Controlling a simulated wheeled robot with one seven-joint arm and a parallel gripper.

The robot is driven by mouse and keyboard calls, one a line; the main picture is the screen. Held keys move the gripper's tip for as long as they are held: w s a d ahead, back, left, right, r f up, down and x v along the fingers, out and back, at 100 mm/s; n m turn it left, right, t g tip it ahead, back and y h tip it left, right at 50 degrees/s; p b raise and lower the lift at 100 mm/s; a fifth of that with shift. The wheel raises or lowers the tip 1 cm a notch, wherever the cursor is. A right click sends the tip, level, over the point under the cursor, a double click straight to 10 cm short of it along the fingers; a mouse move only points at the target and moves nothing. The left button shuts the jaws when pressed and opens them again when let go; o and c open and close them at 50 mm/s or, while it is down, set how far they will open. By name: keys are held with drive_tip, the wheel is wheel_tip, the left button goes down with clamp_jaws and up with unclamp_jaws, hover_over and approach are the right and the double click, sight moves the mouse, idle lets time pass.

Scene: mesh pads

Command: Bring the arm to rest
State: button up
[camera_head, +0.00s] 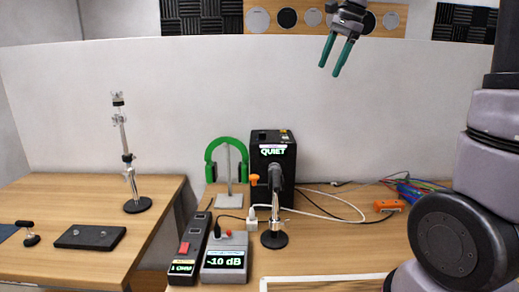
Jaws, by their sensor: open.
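My gripper (336,55) hangs in the upper right of the head view, with its two green fingers pointing down and apart. It is open, and nothing shows between the fingers. It is high above the right-hand table, in front of the pale partition wall. My arm (487,150) shows at the right edge. The part of the arm linking it to the gripper is out of the picture.
The right table (345,238) holds a black box marked QUIET (273,165), green headphones (226,158), a -10 dB box (225,257), a power strip (189,248) and cables. A metal stand (128,165) stands on the left table (60,195). Air around my gripper looks clear.

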drive_tip(key=s+d+f+n+t, duration=0.1)
drive_tip(key=s+f+n, duration=0.1)
drive_tip(key=s, duration=0.5)
drive_tip(key=s+d+f+n+t, duration=0.1)
drive_tip(key=s+d+f+n, duration=0.1)
drive_tip(key=s, duration=0.6)
drive_tip(key=s+d+f+n+t+h, duration=0.1)
drive_tip(key=s+n, duration=0.3)
drive_tip(key=s, duration=0.4)
drive_tip(key=shift+d+f+n+t, duration=0.15)
drive_tip(key=shift+f+n+t, duration=0.15)
drive_tip(key=shift+f+t, duration=0.3)
